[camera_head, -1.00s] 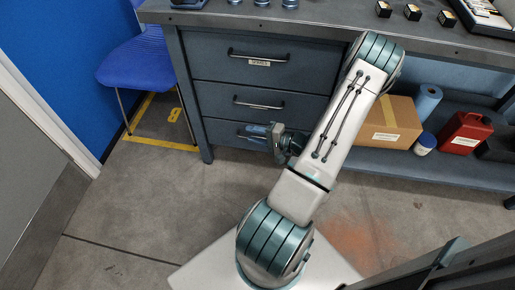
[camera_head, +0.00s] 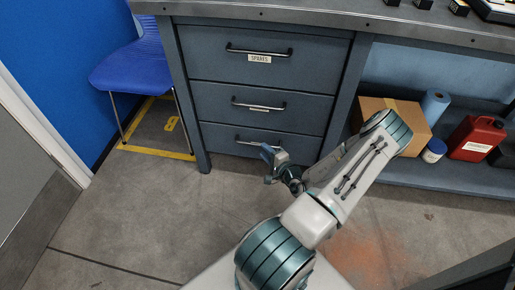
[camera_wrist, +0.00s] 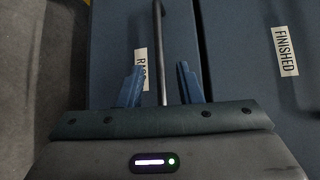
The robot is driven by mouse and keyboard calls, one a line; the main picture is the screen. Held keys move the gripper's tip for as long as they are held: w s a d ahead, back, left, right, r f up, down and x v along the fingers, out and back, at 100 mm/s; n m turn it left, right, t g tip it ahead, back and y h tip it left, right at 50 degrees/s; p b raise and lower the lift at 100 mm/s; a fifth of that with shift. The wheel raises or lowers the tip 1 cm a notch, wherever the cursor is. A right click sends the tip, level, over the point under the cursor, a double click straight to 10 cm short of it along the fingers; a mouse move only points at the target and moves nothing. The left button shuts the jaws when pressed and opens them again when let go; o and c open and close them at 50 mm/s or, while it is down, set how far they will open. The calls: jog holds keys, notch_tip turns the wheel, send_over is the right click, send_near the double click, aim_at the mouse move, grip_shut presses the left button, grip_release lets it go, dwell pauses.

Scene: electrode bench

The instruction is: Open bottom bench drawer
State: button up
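The bottom drawer (camera_head: 225,140) is the lowest of three dark blue-grey fronts in the bench and looks shut. Its bar handle (camera_head: 240,140) runs across the front, its right part near my gripper (camera_head: 268,153). In the wrist view the handle (camera_wrist: 158,45) runs between the two blue fingers of my gripper (camera_wrist: 159,82), with a gap on each side. The fingers are apart and do not grip the bar. How deep the bar sits between them I cannot tell. A partly hidden drawer label (camera_wrist: 142,68) starting "RA" lies beside the bar.
The middle drawer (camera_head: 300,115) and top drawer (camera_head: 220,70) are shut above. A blue chair (camera_head: 130,70) stands left. A cardboard box (camera_head: 408,108), blue roll (camera_head: 434,103) and red can (camera_head: 475,138) sit on the lower shelf at right. Floor before the drawers is clear left of my arm.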

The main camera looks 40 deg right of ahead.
aim_at(258, 145)
jog(key=shift+w+d+f+b, duration=0.15)
jog(key=shift+w+b, duration=0.1)
jog(key=shift+w, duration=0.65)
jog(key=shift+w+f+b, duration=0.1)
jog(key=shift+w+b, duration=0.1)
jog(key=shift+w, duration=0.75)
jog(key=shift+w+d+f+b, duration=0.15)
jog(key=shift+w+b, duration=0.1)
jog(key=shift+w, duration=0.65)
jog(key=shift+a, duration=0.1)
grip_shut()
jog(key=shift+a, duration=0.1)
